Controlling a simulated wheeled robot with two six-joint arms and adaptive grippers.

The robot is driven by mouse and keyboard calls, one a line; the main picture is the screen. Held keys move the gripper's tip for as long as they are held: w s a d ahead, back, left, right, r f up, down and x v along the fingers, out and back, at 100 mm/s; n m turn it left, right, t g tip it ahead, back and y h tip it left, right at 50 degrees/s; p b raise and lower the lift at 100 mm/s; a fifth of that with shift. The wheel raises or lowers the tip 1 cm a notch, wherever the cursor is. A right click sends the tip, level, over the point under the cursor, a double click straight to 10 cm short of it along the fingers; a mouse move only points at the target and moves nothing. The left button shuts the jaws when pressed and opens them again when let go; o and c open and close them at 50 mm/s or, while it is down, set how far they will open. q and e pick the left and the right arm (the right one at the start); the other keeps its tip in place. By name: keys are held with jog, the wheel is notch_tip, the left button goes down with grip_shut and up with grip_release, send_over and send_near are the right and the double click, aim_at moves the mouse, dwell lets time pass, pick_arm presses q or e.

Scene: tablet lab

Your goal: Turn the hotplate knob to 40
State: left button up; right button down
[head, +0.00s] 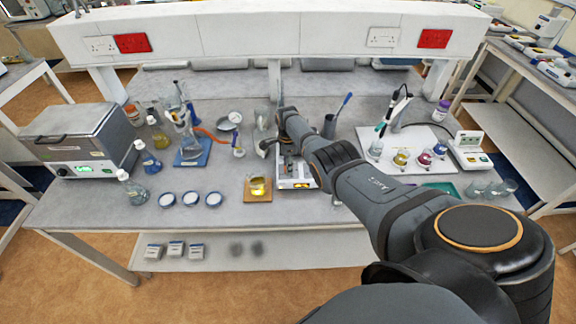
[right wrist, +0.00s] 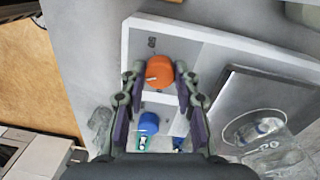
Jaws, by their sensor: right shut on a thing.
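The hotplate (head: 297,184) is a white unit near the middle of the bench in the head view, partly covered by my right arm. In the right wrist view, its white body (right wrist: 190,45) carries an orange knob (right wrist: 159,72) with a pale pointer mark, and a blue knob (right wrist: 149,123). My right gripper (right wrist: 160,84) is shut on the orange knob, one finger on each side. The scale setting cannot be read. A small green display (right wrist: 143,143) sits by the blue knob. My left gripper is not in view.
A beaker of yellow liquid (head: 258,187) on a wooden board stands just left of the hotplate. A blue-handled tool stands in a dark pot (head: 330,126) behind, to the right. Three white dishes (head: 190,198) lie further left. Clear bench lies between dishes and beaker.

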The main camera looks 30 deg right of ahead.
jog(key=shift+w+d+r, duration=0.1)
dwell(0.3)
jog(key=c, duration=1)
grip_release()
notch_tip(320, 180, up, 12)
jog(key=shift+w+f, duration=0.1)
jog(key=shift+w, duration=0.05)
